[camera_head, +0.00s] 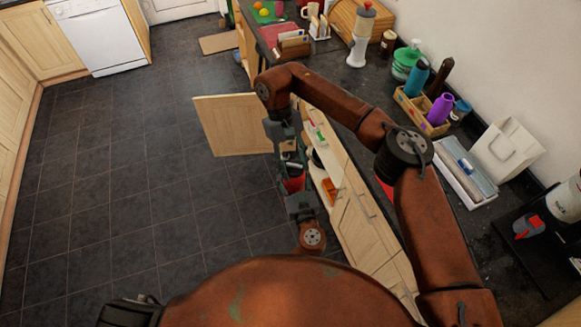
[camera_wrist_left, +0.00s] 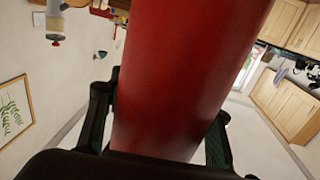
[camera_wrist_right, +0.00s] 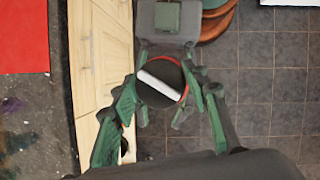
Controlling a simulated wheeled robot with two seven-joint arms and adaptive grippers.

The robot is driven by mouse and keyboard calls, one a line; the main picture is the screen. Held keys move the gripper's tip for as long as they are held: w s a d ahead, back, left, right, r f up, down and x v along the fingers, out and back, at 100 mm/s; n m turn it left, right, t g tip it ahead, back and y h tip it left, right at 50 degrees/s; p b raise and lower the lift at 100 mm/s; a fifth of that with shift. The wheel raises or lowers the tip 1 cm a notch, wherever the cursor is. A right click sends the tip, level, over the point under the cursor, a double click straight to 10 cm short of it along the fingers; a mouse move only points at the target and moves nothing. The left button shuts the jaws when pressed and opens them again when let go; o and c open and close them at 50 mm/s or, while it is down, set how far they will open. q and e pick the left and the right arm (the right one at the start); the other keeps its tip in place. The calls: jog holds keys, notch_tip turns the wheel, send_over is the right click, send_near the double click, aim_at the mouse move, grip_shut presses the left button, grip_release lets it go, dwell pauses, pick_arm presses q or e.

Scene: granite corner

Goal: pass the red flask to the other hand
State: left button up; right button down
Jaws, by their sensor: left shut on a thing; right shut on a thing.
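The red flask (camera_head: 293,185) is held in the air beside the open cupboard, mostly covered by the grippers in the head view. Its red body (camera_wrist_left: 180,75) fills the middle of the left wrist view, between my left gripper's fingers (camera_wrist_left: 160,125). In the right wrist view its dark lid (camera_wrist_right: 155,92) with a pale handle and red rim lies between my right gripper's fingers (camera_wrist_right: 165,105). My right gripper (camera_head: 288,160) comes from above and my left gripper (camera_head: 300,192) from below. Both are shut on the flask; the exact contact is partly hidden.
An open cupboard door (camera_head: 238,125) stands left of the grippers, and shelves with items (camera_head: 322,160) are close on the right. The dark counter (camera_head: 375,85) holds a wooden caddy (camera_head: 412,108) and several bottles. The tiled floor (camera_head: 130,180) at left is clear.

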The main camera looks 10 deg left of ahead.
pick_arm(q)
jog(key=shift+d+r, duration=0.1)
jog(key=shift+d, duration=0.25)
grip_shut()
pick_arm(e)
jog(key=shift+a, duration=0.2)
jog(key=shift+r, duration=0.1)
jog(key=c, duration=1.5)
grip_release()
pick_arm(q)
jog(key=shift+a, duration=0.2)
pick_arm(e)
jog(key=o, duration=0.5)
jog(key=shift+d, duration=0.1)
